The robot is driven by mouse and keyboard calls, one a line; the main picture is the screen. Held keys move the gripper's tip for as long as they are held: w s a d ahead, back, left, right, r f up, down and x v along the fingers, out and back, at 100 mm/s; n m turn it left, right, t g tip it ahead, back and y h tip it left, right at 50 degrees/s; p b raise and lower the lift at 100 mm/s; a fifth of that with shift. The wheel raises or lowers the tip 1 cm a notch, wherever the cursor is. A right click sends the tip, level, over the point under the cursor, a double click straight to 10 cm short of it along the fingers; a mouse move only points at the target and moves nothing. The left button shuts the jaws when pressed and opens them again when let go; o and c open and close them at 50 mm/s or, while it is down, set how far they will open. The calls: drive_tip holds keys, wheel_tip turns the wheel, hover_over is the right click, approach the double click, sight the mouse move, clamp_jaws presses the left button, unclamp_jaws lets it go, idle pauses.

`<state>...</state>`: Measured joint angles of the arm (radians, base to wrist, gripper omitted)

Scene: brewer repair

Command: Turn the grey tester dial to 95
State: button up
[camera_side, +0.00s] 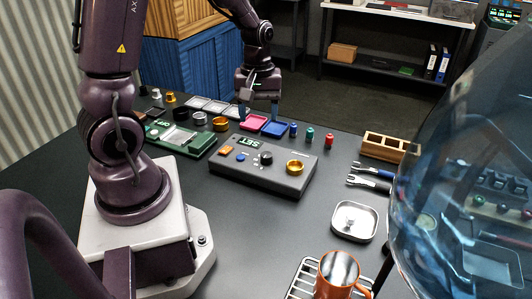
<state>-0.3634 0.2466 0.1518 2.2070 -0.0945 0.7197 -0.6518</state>
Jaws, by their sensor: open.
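The grey tester (250,179) is a flat box on the dark table, near the middle of the side view. Its dark round dial (265,158) is on the top face, between a small blue button (241,157) and a gold ring (295,167). A small display (249,142) on it shows green characters too small to read surely. My gripper (258,114) points down behind the tester, with its fingers apart and nothing seen between them. It is clear of the dial, near the pink and blue trays.
A pink tray (253,122) and a blue tray (277,129) lie behind the tester. A green board (190,145) is to its left. Small coloured bottles (310,136), a wooden rack (385,147) and a metal tray (354,221) are to its right. An orange mug (335,276) stands in front.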

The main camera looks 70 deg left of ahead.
sight(266, 154)
drive_tip(key=w+a+f+n, duration=0.1)
drive_tip(key=f+n, duration=0.1)
drive_tip(key=f, duration=0.3)
drive_tip(key=w+a+f+n, duration=0.1)
drive_tip(key=f+n, duration=0.1)
drive_tip(key=f, duration=0.2)
drive_tip(key=a+f+n, duration=0.1)
drive_tip(key=f+n, duration=0.1)
drive_tip(key=f, duration=0.3)
drive_tip(key=shift+w+f+t+y, duration=0.3)
drive_tip(key=shift+w+f+t, duration=0.05)
drive_tip(key=shift+w+t, duration=0.05)
drive_tip(key=c, duration=0.9)
drive_tip(key=shift+c, duration=0.2)
